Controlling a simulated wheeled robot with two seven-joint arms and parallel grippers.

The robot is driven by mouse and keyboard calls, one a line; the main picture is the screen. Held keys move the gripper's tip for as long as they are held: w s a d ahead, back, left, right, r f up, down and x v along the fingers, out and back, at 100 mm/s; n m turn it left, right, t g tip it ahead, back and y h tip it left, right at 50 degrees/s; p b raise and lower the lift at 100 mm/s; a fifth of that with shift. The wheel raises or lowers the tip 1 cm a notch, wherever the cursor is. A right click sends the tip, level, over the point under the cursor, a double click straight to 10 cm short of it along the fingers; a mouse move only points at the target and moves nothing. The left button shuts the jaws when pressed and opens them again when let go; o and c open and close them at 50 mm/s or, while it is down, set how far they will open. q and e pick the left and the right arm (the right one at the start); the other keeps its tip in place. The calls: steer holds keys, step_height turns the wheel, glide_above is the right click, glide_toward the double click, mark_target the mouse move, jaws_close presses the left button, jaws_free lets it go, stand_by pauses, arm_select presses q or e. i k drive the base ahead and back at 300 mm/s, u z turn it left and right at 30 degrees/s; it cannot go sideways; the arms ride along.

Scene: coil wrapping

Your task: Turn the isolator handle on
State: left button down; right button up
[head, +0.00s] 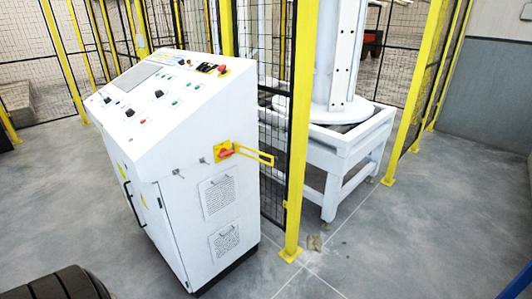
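The isolator handle (225,153) is a small red knob on a yellow plate. It sits on the right side face of a white control cabinet (165,215), near the top of that face. A flat yellow slotted bar (255,155) sticks out to the right beside the handle. The handle is too small to tell its exact angle. Neither of my grippers is in view.
A yellow fence post (300,130) with black mesh stands just right of the cabinet. Behind it is a white machine frame (345,145) with a column. A black ribbed object (62,285) is cut off at bottom left. Grey floor (420,230) lies clear at right.

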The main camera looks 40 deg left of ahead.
mark_target(224, 153)
steer(key=k, duration=0.45)
steer(key=u, duration=0.25)
steer(key=i, duration=3.6)
steer(key=u, duration=3.8)
steer(key=k, duration=1.1)
steer(key=z, duration=0.35)
steer(key=i, duration=0.7)
